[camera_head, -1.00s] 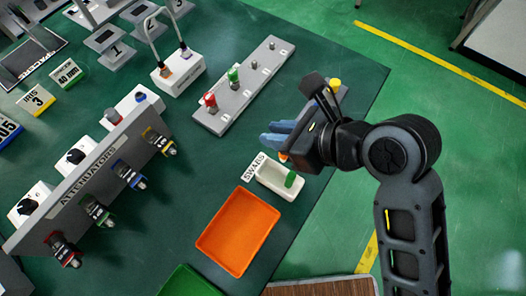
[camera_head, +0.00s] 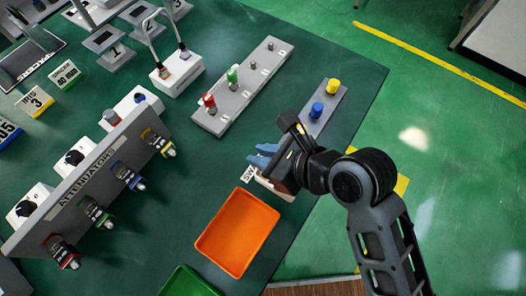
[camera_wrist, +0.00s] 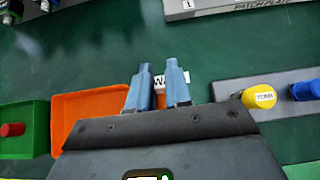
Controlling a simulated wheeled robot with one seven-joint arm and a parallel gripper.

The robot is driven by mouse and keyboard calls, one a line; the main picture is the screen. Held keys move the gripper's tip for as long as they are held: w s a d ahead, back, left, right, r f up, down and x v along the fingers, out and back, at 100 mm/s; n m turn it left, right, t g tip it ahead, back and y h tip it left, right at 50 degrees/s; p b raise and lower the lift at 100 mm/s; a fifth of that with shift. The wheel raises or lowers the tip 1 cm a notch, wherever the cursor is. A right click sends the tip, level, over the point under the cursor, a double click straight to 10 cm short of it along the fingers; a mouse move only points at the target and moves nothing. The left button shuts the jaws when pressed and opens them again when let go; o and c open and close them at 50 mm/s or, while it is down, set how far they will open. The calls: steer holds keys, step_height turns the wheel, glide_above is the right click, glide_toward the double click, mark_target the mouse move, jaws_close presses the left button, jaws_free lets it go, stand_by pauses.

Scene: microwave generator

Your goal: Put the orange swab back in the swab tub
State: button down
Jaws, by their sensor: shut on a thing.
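A grey rack with blue and yellow capped pieces (camera_head: 322,108) stands to the upper right. A grey plate (camera_head: 242,88) with red and green pieces is above.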

steer(key=c, duration=1.1)
jaws_free()
steer(key=shift+o, duration=0.2)
steer(key=v, duration=1.2)
steer(key=shift+r, duration=0.1)
